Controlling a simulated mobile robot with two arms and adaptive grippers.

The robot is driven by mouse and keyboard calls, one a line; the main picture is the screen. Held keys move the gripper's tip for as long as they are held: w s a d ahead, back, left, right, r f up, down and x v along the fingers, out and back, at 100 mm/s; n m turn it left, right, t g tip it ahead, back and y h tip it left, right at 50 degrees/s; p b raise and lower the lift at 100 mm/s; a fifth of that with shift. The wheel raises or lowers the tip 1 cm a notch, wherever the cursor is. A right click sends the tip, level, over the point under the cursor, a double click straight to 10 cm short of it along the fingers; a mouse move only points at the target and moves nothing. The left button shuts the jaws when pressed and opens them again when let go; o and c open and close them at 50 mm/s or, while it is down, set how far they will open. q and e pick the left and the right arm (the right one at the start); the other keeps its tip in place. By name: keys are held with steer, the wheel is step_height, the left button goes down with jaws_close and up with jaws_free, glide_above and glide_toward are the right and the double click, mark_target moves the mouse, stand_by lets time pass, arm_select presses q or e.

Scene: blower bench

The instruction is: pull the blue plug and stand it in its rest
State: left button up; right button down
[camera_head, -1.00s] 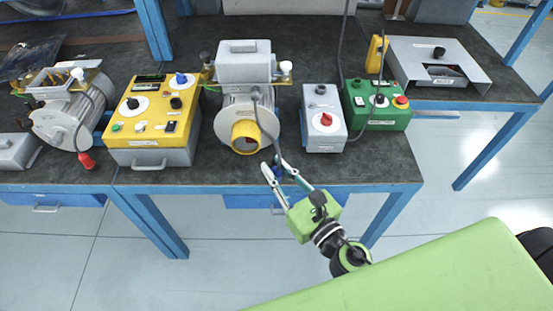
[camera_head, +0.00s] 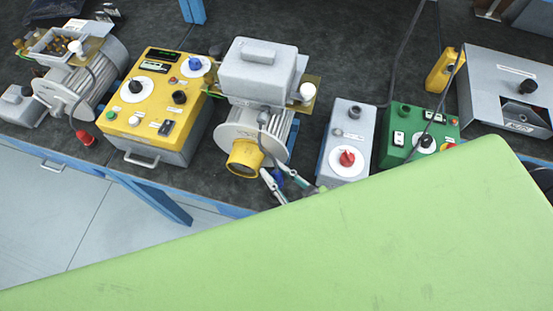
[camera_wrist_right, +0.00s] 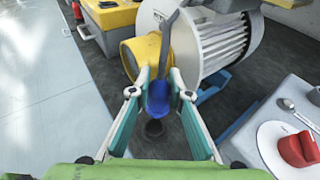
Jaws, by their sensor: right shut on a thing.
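The blue plug (camera_wrist_right: 158,98) is between the fingertips of my right gripper (camera_wrist_right: 160,92) in the right wrist view. The gripper is shut on it, and a grey cable runs from it up past the blower's yellow ring. A dark round cup-like piece (camera_wrist_right: 153,128) shows just below the plug on the bench; I cannot tell if they touch. In the head view the plug (camera_head: 278,181) and the fingertips of my right gripper (camera_head: 275,176) are in front of the blower (camera_head: 252,135), near the bench's front edge. My left gripper is not in view.
The yellow control box (camera_head: 157,105) stands left of the blower. The grey box with a red knob (camera_head: 346,140) and the green box (camera_head: 417,133) stand to the right. My green bodywork hides the lower part of the head view.

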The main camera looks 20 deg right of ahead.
steer(key=shift+s+a, duration=0.15)
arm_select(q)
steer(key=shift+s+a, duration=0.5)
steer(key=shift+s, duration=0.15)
arm_select(e)
steer(key=shift+r, duration=0.1)
step_height(320, 180, down, 2)
steer(key=shift+f+b, duration=0.25)
steer(key=shift+b, duration=0.75)
steer(key=shift+f+b, duration=0.95)
steer(key=shift+f, duration=0.1)
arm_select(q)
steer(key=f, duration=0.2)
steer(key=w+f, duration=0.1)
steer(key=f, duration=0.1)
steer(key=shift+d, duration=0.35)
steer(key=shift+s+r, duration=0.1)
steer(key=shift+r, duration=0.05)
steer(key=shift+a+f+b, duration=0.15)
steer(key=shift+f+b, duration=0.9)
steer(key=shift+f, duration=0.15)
arm_select(e)
steer(key=shift+f, duration=1.25)
steer(key=c, duration=1.8)
jaws_free()
